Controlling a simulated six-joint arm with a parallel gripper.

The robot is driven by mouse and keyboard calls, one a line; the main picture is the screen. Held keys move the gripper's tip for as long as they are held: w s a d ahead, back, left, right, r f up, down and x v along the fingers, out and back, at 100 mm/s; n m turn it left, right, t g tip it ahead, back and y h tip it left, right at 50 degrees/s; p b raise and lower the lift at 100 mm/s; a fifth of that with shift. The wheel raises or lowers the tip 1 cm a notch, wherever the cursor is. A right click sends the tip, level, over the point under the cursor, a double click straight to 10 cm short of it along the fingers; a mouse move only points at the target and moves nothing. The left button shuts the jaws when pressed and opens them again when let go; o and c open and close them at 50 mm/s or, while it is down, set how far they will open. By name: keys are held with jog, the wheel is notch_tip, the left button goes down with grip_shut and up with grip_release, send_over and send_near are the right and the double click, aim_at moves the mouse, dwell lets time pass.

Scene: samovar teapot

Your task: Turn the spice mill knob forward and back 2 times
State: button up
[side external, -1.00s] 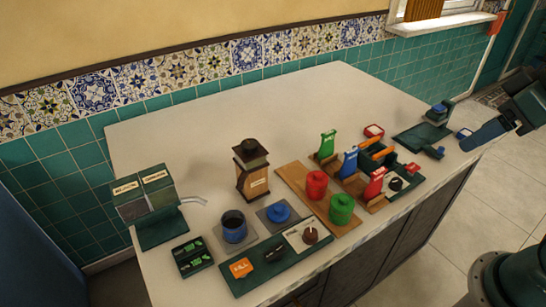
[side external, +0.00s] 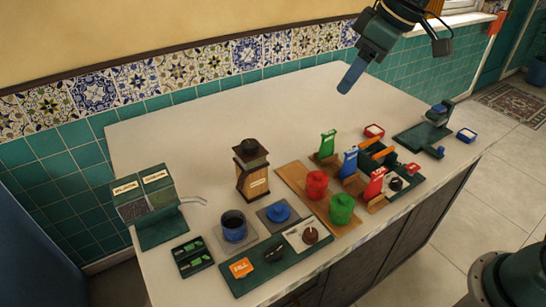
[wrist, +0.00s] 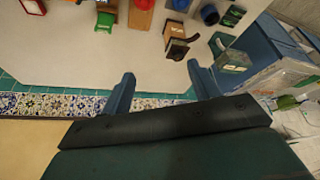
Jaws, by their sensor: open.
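The spice mill appears to be the wooden tower (side external: 252,180) with a pale label, standing upright mid-counter. My gripper (side external: 349,80) is high above the far right part of the counter, well apart from the mill. In the wrist view its two blue fingers (wrist: 160,78) are spread with nothing between them.
Red (side external: 317,184) and green (side external: 342,208) canisters stand on a wooden board right of the mill. A dark green two-part dispenser (side external: 155,205) stands left. A blue-rimmed cup (side external: 234,226) is in front. The counter (side external: 230,115) behind the mill is clear.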

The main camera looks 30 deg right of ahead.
aim_at(251, 143)
jog(key=w+a+f+n, duration=0.1)
jog(key=w+a+f, duration=0.2)
jog(key=w, duration=0.3)
jog(key=w+a+f+n+g+y, duration=0.1)
jog(key=w+a+f+n, duration=0.1)
jog(key=w+a+f, duration=0.2)
jog(key=shift+w+a, duration=0.8)
jog(key=shift+w, duration=0.4)
jog(key=shift+f, duration=0.15)
jog(key=x, duration=1.3)
jog(key=shift+a+f, duration=0.2)
jog(key=shift+f, duration=0.05)
jog(key=c, duration=1)
